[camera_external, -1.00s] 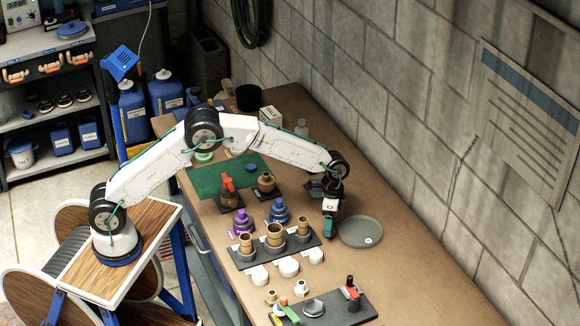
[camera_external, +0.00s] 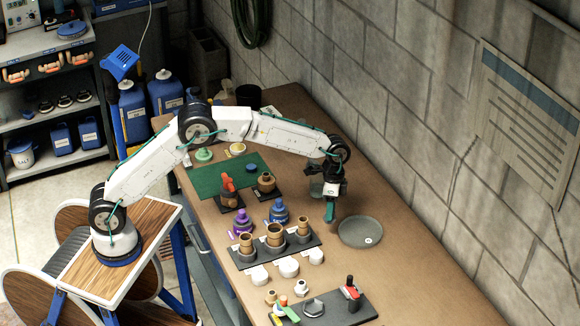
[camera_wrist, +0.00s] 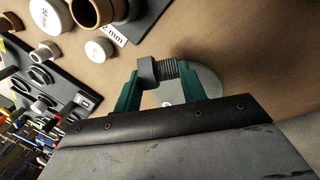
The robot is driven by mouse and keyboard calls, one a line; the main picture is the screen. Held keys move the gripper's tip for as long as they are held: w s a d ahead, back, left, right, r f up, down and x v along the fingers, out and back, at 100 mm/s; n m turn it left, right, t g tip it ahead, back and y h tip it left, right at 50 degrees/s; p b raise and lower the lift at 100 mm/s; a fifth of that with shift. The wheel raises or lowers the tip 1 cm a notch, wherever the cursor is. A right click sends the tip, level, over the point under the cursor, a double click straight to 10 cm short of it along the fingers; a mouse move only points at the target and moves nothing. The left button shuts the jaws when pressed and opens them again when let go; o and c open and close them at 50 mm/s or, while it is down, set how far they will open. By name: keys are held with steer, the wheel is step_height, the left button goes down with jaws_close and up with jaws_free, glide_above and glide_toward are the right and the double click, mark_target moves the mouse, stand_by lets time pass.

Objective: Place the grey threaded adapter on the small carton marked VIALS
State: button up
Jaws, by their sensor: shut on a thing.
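The grey threaded adapter (camera_wrist: 160,71) is dark, with a hex-like head at left and a ribbed threaded part at right. In the wrist view it sits between the two green fingers of my gripper (camera_wrist: 162,80), which is shut on it. In the external view my gripper (camera_external: 329,213) points down above the bench, just left of the grey round dish; the adapter is too small to make out there. The small VIALS carton cannot be made out now; my forearm covers the back of the bench where a small white carton stood.
The round dish (camera_external: 361,231) lies near the wall. A dark stand with tan fittings (camera_external: 275,236), white caps (camera_external: 288,267) and a dark tool tray (camera_external: 335,308) are in front. Purple (camera_external: 243,222) and blue (camera_external: 279,211) fittings stand left. The right front of the bench is clear.

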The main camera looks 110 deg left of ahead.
steer(key=v, duration=0.2)
steer(key=shift+w+d+r, duration=0.1)
steer(key=shift+d+r, duration=0.05)
steer(key=shift+r, duration=0.3)
steer(key=d+f+m, duration=0.1)
steer(key=d, duration=0.4)
steer(key=s+d+f+m, duration=0.1)
steer(key=d, duration=0.5)
steer(key=s+d+f, duration=0.1)
steer(key=d+f, duration=0.1)
steer(key=d, duration=0.3)
steer(key=shift+s+d+m+g, duration=0.2)
steer(key=shift+m+g, duration=0.1)
steer(key=shift+m, duration=0.1)
steer(key=s+d+r+m, duration=0.1)
steer(key=s+d+m, duration=0.1)
steer(key=d, duration=1.3)
steer(key=shift+s+m+g, duration=0.3)
steer(key=shift+s, duration=0.2)
